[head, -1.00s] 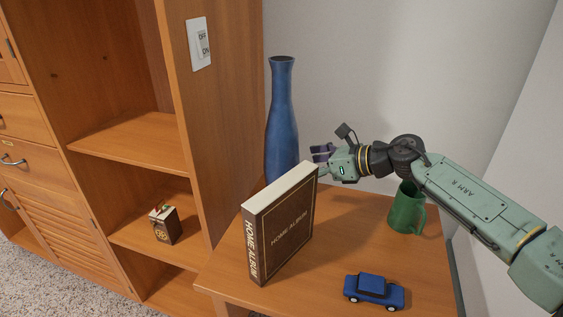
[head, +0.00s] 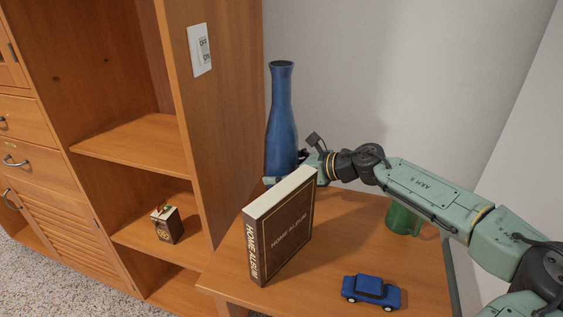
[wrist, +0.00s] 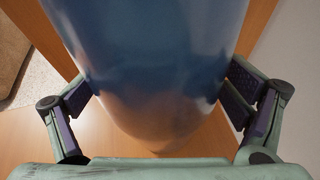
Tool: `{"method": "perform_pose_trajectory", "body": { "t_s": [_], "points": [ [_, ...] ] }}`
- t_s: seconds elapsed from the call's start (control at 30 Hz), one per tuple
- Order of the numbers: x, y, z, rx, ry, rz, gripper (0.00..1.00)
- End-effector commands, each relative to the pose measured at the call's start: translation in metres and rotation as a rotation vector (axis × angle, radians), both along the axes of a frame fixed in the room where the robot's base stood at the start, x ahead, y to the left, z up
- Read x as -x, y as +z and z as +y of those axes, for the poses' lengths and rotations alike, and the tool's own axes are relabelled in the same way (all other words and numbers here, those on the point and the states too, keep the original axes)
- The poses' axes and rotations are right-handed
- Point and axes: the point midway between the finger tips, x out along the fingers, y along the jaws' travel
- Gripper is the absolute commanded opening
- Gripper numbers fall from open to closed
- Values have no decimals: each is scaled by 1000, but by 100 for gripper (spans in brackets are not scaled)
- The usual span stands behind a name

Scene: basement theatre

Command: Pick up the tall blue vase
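The tall blue vase (head: 281,125) stands upright at the back of the wooden table, beside the cabinet side. Its lower part is behind the album and my gripper. My gripper (head: 288,174) is low at the vase, with a finger on either side of it. In the wrist view the vase (wrist: 155,60) fills the space between the two fingers (wrist: 158,96). The fingers are spread, close to the vase's sides; firm contact does not show.
A brown home album (head: 282,228) stands upright just in front of the vase. A green mug (head: 403,219) is partly under my arm. A blue toy car (head: 371,291) lies at the front. The cabinet side (head: 215,130) and the wall (head: 370,80) bound the table.

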Motion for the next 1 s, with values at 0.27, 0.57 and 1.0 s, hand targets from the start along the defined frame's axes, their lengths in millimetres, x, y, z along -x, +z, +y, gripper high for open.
{"method": "perform_pose_trajectory", "body": {
  "t_s": [0.27, 0.57, 1.0],
  "points": [
    [0, 0, 0, 0, 0, 0, 71],
    [0, 0, 0, 0, 0, 0, 51],
    [0, 0, 0, 0, -1, 0, 22]
  ]
}}
